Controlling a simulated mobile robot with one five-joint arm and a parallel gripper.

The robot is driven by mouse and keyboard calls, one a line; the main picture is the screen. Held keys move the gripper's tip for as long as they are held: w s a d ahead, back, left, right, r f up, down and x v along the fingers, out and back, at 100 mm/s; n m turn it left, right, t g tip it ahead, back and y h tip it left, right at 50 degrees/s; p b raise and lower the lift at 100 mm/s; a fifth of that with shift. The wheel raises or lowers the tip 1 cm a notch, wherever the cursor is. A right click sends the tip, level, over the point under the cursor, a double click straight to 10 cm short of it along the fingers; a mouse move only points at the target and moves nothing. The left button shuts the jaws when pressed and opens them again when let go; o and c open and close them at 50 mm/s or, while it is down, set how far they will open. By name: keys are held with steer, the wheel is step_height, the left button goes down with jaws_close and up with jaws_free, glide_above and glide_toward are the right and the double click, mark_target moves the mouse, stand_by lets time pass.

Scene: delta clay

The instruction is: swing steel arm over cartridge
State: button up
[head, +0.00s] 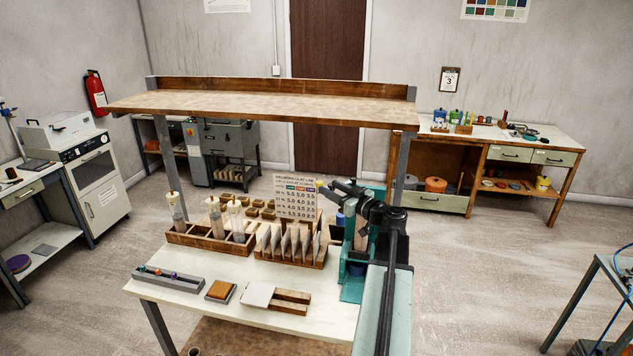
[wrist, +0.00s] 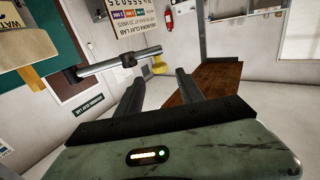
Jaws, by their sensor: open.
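The steel arm (wrist: 112,62) is a round bar with a dark collar and a yellow knob (wrist: 159,65) in the wrist view. It reaches out from beside a teal panel (wrist: 70,100). My gripper (wrist: 159,77) is open, its two dark fingers apart, with the knob showing between their tips; I cannot tell whether they touch it.
The table (head: 240,296) carries a wooden rack (head: 190,240) with upright syringe-like tubes, a card holder (head: 290,256), a grey tray (head: 168,281) and small blocks. A shelf (head: 260,107) spans above its rear. The table's front middle has some bare surface.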

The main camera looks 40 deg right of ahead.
mark_target(322, 184)
steer(key=w, duration=0.6)
steer(key=shift+d, duration=0.15)
steer(key=shift+c, duration=0.2)
jaws_close()
stand_by(0.9)
